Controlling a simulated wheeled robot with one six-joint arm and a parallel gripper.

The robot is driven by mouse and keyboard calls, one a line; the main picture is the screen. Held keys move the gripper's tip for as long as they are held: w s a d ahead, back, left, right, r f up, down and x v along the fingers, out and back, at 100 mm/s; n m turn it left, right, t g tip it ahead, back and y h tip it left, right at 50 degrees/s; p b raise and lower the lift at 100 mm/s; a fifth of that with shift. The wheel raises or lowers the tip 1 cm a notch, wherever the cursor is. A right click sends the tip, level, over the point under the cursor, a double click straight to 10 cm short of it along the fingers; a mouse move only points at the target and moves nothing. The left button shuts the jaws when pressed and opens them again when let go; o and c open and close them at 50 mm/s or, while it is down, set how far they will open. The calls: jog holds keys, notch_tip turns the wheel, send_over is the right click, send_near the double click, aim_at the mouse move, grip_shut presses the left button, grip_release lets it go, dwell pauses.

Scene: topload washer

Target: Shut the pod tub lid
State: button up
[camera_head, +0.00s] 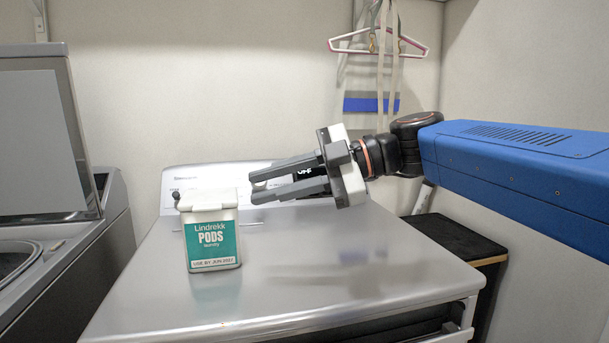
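The gripper does not appear to touch the tub.
The machine's metal top (330,275) is clear right of the tub. A topload washer (75,255) with its lid raised (45,140) stands at the left. A control panel (170,185) rises behind the tub. A black-topped stool (455,237) stands at the right, and hangers (378,48) hang on the back wall.

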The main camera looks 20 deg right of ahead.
jog(key=v, duration=0.6)
dwell(0.3)
jog(key=shift+s, duration=0.1)
